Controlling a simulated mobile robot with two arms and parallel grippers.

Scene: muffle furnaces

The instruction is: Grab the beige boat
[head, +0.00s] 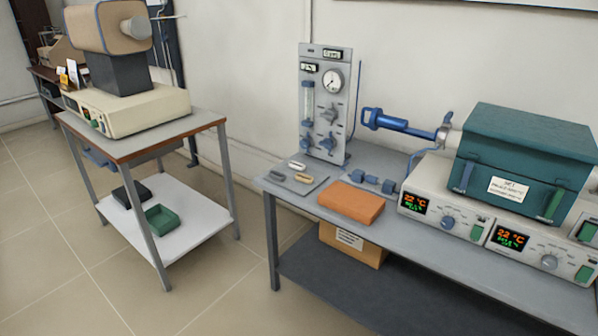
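The beige boat (304,178) is a small, shallow piece on a grey mat (316,187) at the left end of the right-hand bench. A whitish boat (297,165) lies just behind it, and a dark grey boat (277,177) lies to its left. All of them look small and apart from each other. Neither of my grippers shows in the head view, so nothing is seen touching the boats.
An orange block (351,202) lies right of the mat on the bench (440,240). A gas panel (324,100) stands behind. A teal furnace (525,150) sits at right. A separate cart (205,122) stands left, with floor between.

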